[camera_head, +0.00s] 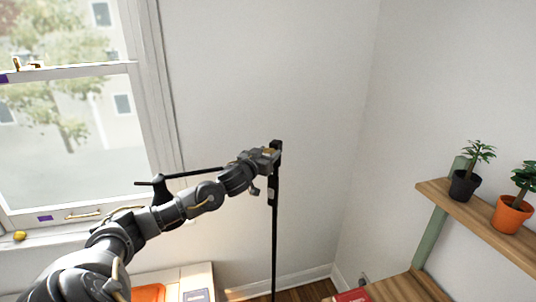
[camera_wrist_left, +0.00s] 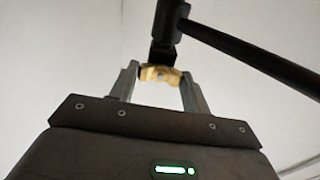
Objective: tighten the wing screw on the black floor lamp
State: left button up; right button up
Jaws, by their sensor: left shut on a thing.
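The black floor lamp (camera_head: 275,225) stands upright near the room corner in the head view, with a thin arm reaching left to a dark lamp head (camera_head: 160,187). My left gripper (camera_head: 270,155) is at the top of the lamp's pole. In the left wrist view, the brass-coloured wing screw (camera_wrist_left: 160,74) sits between the two fingers of my left gripper (camera_wrist_left: 160,88), just below the lamp's black joint (camera_wrist_left: 165,45). The fingers are shut on the screw. The screw's threads are hidden. My right gripper is not in view.
A window (camera_head: 70,120) is at the left, above a pale surface with an orange item (camera_head: 148,293). A wooden shelf (camera_head: 480,225) at the right holds a black pot (camera_head: 464,187) and an orange pot (camera_head: 509,214). A red item (camera_head: 352,296) lies near the bottom.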

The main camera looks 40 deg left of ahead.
pick_arm(q)
jog(key=shift+c, duration=0.6)
jog(key=shift+f+m, duration=0.1)
jog(key=shift+m, duration=0.3)
jog(key=m+b, duration=0.2)
jog(key=m, duration=0.1)
jog(key=m+b, duration=0.3)
jog(key=m, duration=0.1)
jog(key=shift+f+m, duration=0.1)
jog(key=shift+m, duration=0.2)
jog(key=m+b, duration=0.2)
jog(key=m, duration=0.1)
jog(key=shift+d+m, duration=0.1)
jog(key=shift+m, duration=0.2)
jog(key=m+b, duration=0.2)
jog(key=m, duration=0.1)
jog(key=shift+b, duration=0.35)
jog(key=shift+m+b, duration=0.8)
jog(key=shift+m, duration=0.6)
